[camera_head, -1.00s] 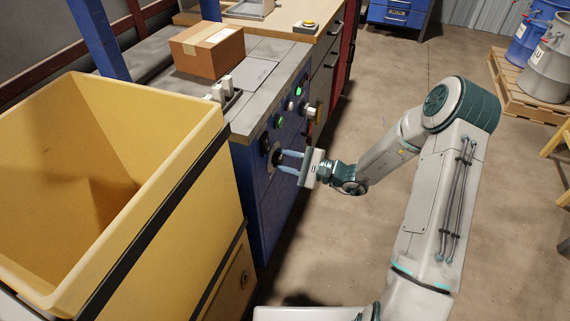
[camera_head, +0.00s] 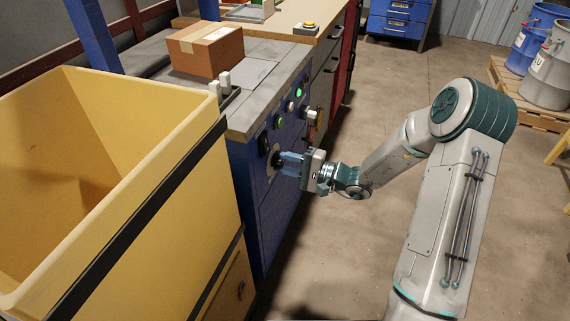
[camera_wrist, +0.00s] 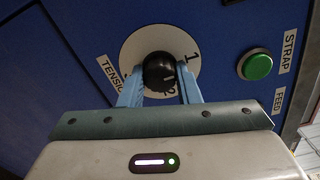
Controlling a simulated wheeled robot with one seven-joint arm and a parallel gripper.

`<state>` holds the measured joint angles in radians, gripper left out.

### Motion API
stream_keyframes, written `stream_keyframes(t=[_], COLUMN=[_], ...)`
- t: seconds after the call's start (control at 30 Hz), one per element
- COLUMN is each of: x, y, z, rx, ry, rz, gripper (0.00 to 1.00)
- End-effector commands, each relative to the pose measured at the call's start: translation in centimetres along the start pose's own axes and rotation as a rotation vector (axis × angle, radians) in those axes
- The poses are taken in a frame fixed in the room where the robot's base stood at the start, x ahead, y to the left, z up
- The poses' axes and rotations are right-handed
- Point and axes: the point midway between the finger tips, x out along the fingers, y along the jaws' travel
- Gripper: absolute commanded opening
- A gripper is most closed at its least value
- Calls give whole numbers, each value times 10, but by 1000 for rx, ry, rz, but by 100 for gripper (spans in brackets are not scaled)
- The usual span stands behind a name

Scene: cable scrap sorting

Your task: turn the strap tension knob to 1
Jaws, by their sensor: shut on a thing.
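The strap tension knob is a round black knob (camera_wrist: 159,71) on a white dial plate (camera_wrist: 136,45), set in the blue panel (camera_wrist: 60,65). The printed 1 is at the plate's upper right and a 2 shows just below the knob. A pale mark on the knob's lower right points roughly toward the 2. My gripper (camera_wrist: 160,88) is shut on the knob, one blue finger on each side. In the head view my gripper (camera_head: 281,160) reaches the panel from the right and mostly hides the knob.
A green button (camera_wrist: 258,64) labelled STRAP FEED is right of the dial. More buttons and a selector (camera_head: 313,116) sit farther along the panel. A yellow bin (camera_head: 190,150) stands close on the left. A cardboard box (camera_head: 205,52) rests on the bench.

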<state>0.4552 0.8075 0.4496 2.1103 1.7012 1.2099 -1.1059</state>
Motion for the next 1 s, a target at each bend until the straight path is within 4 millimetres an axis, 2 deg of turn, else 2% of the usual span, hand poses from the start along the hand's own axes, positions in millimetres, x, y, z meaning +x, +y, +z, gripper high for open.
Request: stream_keyframes(t=[0.3, 0.33, 0.4, 0.77, 0.87, 1.0], x=[-1, -1, -1, -4, -18, -47], y=[1, 1, 0, 0, -2, -3], z=[-1, -1, -1, 0, -1, -1], rx=[-2, -2, -1, -1, 0, 1], ry=[3, 3, 3, 1, 5, 7], rz=[2, 2, 2, 1, 0, 0], gripper=[7, 35, 52, 52, 52, 52])
